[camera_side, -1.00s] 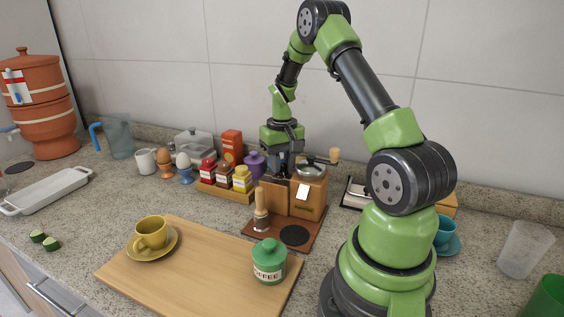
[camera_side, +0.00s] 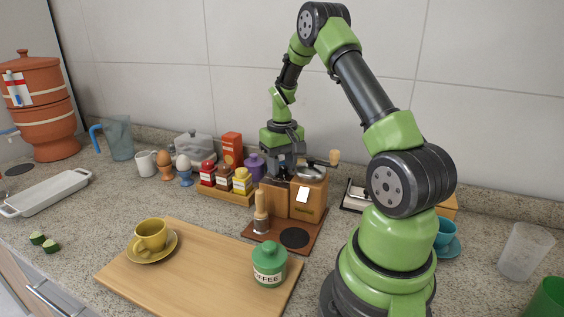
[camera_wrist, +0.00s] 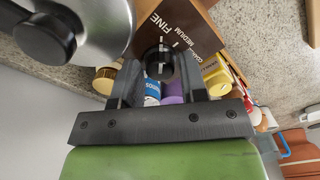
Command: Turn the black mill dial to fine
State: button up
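The coffee mill (camera_side: 308,195) is a wooden box with a metal top and crank, standing on a brown base. Its black dial (camera_wrist: 159,64) shows in the wrist view, on a brown plate (camera_wrist: 185,22) lettered FINE, MEDIUM and a third, partly hidden word. The dial has pale marks; I cannot tell which word it points to. My gripper (camera_wrist: 157,66) is open, one finger on each side of the dial, with apparent small gaps. In the side view my gripper (camera_side: 285,162) is at the mill's left part and hides the dial.
A spice-jar rack (camera_side: 226,193) stands left of the mill. A wood-handled tool (camera_side: 261,212) stands in front, and a green coffee jar (camera_side: 269,264) sits on the board (camera_side: 205,280).

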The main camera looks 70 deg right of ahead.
aim_at(282, 167)
notch_tip(282, 167, up, 10)
dwell(0.5)
jog(key=a+r+n+t, duration=0.1)
jog(key=a+r+t, duration=0.1)
jog(key=a+r, duration=0.6)
jog(key=s+a+r+n+t+y, duration=0.1)
jog(key=s+a+t, duration=0.1)
jog(key=s+a, duration=0.4)
jog(key=s+a+r+n+t+y, duration=0.1)
jog(key=s+a, duration=0.4)
jog(key=a, duration=0.7)
jog(key=shift+s+r+t, duration=0.35)
jog(key=shift+r+t, duration=0.1)
jog(key=shift+t, duration=0.65)
jog(key=shift+a, duration=0.1)
